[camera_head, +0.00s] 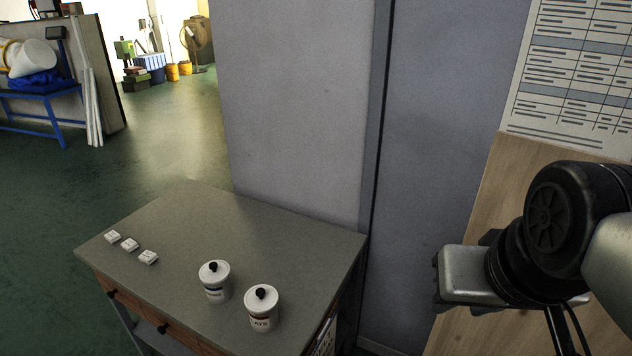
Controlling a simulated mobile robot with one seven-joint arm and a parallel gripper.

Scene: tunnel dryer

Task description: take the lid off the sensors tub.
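Two white tubs stand upright near the front of the grey-topped cabinet (190,215), each closed by a white lid with a black knob. I cannot read "sensors" on either. My gripper (440,284) is at the right, apart from both tubs and to the right of the cabinet. Its fingers are mostly hidden, so its opening does not show.
Several small white blocks (130,244) lie in a row at the cabinet top's left edge. A grey wall panel (300,100) rises behind the cabinet. A wooden board (490,200) with a printed chart (575,70) is at the right. Green floor (50,200) is clear at the left.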

